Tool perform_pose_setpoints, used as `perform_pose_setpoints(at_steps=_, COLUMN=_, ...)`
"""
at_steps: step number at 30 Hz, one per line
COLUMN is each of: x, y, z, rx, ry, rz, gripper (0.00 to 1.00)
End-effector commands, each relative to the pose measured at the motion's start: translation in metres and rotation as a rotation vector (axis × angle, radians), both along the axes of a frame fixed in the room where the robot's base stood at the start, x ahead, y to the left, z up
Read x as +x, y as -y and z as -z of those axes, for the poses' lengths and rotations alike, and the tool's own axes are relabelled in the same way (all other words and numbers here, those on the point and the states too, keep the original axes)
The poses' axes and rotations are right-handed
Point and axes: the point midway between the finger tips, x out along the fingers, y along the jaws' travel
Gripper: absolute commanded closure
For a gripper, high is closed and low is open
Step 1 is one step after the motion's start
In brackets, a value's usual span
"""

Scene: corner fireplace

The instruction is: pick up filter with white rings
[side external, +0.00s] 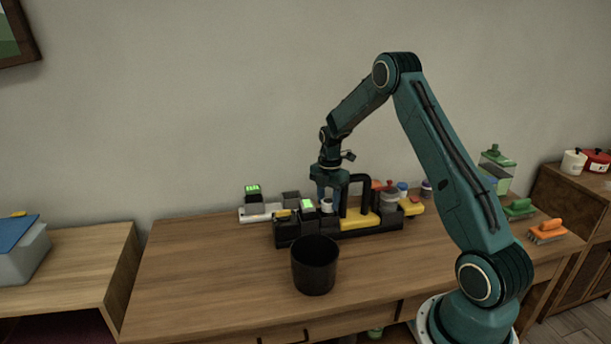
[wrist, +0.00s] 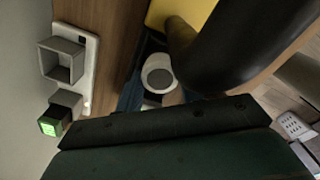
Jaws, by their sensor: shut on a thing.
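The filter with white rings (side external: 327,205) shows as a small pale cylinder between the fingers of my gripper (side external: 329,198), at the black station (side external: 290,232) on the wooden desk. My gripper points down and is shut on it. In the wrist view the filter (wrist: 159,76) shows end-on as a white ring with a grey middle, with a blue finger beside it. Its lower part is hidden, and I cannot tell whether it touches the station.
A black cup (side external: 315,266) stands in front of the station. A black arch-shaped frame (side external: 368,187) and a yellow block (side external: 360,219) are right of my gripper. A white strip with a green-lit block (side external: 253,191) lies behind left. The desk's left front is clear.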

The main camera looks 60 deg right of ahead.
Motion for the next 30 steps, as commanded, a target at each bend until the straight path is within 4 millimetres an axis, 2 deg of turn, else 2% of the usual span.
perform_pose_setpoints(at_steps=8, x=0.001, y=0.001, z=-0.039, rx=-0.004, ry=0.005, rz=0.0, gripper=0.84)
perform_pose_setpoints(at_steps=24, x=0.001, y=0.001, z=-0.151, rx=-0.004, ry=0.005, rz=0.0, gripper=0.84)
perform_pose_setpoints(at_steps=30, x=0.001, y=0.001, z=-0.178, rx=-0.003, ry=0.003, rz=-0.001, gripper=0.84)
